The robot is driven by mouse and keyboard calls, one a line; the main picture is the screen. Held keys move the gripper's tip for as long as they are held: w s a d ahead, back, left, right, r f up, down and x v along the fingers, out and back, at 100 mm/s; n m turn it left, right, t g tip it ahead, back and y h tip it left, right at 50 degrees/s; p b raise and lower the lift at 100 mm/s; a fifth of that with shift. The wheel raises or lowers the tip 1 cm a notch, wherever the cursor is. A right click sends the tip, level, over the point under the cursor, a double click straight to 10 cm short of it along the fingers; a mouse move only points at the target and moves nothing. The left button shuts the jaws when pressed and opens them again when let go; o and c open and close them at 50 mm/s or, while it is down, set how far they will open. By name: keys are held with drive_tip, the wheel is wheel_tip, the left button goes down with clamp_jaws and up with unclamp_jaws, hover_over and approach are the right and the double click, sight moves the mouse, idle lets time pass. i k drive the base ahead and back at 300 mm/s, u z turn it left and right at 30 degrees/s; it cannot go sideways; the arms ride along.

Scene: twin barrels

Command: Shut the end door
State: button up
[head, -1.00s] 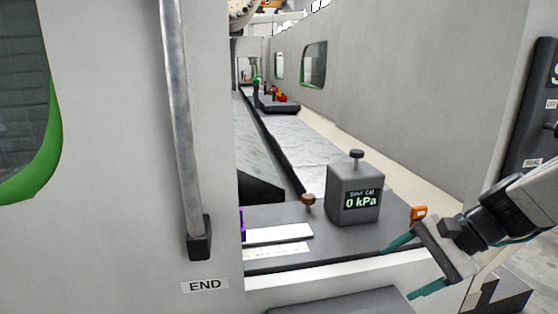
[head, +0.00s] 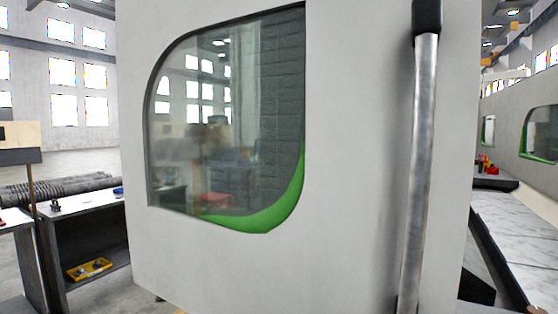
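The end door (head: 350,190) is a large pale grey panel that fills the middle of the head view. It has a dark rounded window (head: 220,130) with green along its lower right edge. A vertical metal bar handle (head: 419,170) with a black upper mount runs near its right edge. Right of the door's edge the long chamber interior shows, so the door stands at least partly open. The handle's lower end is cut off by the frame. My gripper is out of view.
A dark workbench (head: 85,235) with a yellow tray (head: 89,269) on its lower shelf stands at the left. Right of the door, a pale marbled bed (head: 515,240) runs back beside a grey wall (head: 540,180) with green-edged windows. Open floor shows at the far left.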

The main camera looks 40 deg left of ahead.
sight(375, 103)
drive_tip(key=k, duration=0.5)
drive_tip(key=u, duration=2.25)
drive_tip(key=i, duration=0.6)
drive_tip(key=z, duration=0.9)
